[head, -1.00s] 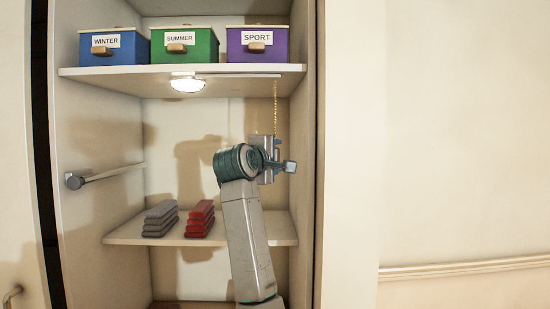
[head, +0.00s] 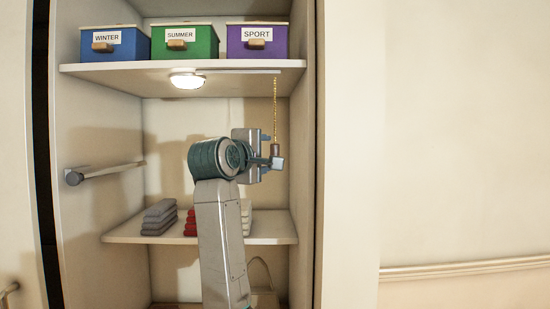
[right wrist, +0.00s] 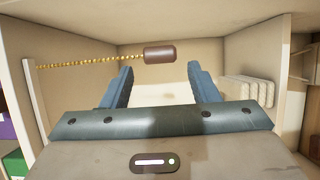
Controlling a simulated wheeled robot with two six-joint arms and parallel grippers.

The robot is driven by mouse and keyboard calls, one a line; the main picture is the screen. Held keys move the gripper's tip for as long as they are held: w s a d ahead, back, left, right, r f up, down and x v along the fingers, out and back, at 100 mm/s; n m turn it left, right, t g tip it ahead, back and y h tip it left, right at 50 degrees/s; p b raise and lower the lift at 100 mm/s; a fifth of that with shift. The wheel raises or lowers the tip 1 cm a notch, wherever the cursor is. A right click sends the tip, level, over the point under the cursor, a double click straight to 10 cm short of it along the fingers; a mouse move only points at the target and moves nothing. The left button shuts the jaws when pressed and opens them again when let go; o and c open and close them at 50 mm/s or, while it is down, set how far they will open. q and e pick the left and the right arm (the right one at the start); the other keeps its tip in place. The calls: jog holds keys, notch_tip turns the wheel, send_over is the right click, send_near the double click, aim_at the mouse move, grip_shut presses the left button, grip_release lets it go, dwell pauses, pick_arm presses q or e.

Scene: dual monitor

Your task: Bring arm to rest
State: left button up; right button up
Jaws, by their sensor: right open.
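My right gripper (head: 268,164) is inside the closet, below the upper shelf, with its arm rising from the bottom of the head view. Its two fingers stand apart with nothing between them in the right wrist view (right wrist: 160,82). A gold pull chain (head: 275,105) hangs from the upper shelf and ends in a brown handle (head: 276,150). The handle also shows in the right wrist view (right wrist: 160,54), just past the fingertips and apart from them. The round lamp (head: 187,81) under the shelf is lit. My left gripper is not in view.
Blue (head: 115,48), green (head: 190,46) and purple (head: 257,46) boxes stand on the upper shelf (head: 110,72). Grey (head: 159,217), red (head: 190,222) and white (head: 246,217) folded cloths lie on the lower shelf. A rail (head: 110,171) juts from the left wall.

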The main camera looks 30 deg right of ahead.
jog(key=shift+s+a, duration=0.35)
jog(key=shift+a, duration=0.2)
jog(key=shift+d, duration=0.1)
